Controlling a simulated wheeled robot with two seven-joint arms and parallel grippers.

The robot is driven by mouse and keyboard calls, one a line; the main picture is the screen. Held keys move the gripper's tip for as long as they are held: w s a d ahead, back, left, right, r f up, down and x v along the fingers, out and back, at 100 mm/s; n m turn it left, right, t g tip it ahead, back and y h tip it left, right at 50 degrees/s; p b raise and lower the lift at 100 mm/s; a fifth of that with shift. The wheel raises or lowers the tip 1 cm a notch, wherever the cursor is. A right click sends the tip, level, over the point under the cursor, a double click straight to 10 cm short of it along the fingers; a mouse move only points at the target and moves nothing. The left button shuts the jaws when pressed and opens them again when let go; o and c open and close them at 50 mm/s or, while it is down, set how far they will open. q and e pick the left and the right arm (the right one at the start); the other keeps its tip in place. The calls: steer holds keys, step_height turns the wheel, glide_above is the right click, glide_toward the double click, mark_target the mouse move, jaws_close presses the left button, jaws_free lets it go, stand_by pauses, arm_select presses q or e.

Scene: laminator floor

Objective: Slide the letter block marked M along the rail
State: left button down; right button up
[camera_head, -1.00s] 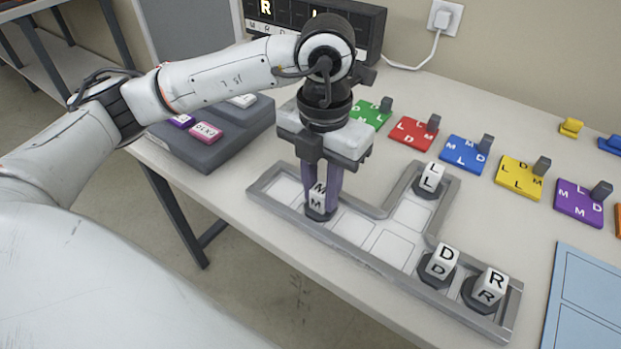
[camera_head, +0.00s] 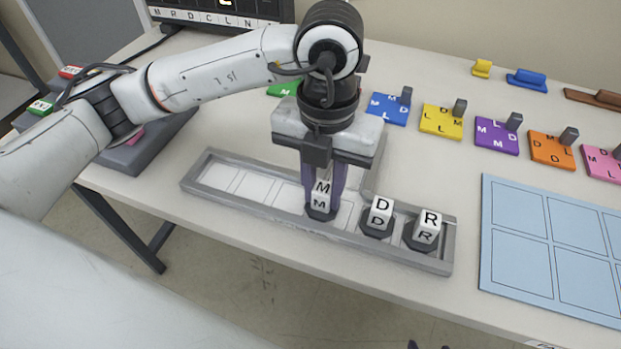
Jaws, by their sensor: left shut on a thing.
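The white letter block marked M (camera_head: 321,197) stands upright on its dark base in the grey rail (camera_head: 238,216), near the middle of its long track. My left gripper (camera_head: 324,190) is shut on the M block from above. Block D (camera_head: 379,213) stands in the rail a little to the right of M, with a short gap. Block R (camera_head: 427,228) stands at the rail's right end, beside D. The track left of M is empty. My left gripper and wrist hide the side branch of the rail and block L.
Coloured letter cards with dark handles, such as the yellow one (camera_head: 441,122), stand in a row behind the rail. A blue gridded sheet (camera_head: 553,245) lies at the right. A dark display box (camera_head: 220,12) stands at the back left.

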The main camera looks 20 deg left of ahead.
arm_select(q)
steer(key=shift+w+d, duration=0.1)
steer(key=shift+d, duration=0.85)
steer(key=c, duration=1.4)
jaws_free()
step_height(320, 180, up, 10)
steer(key=shift+r+p, duration=0.2)
steer(key=shift+p, duration=0.25)
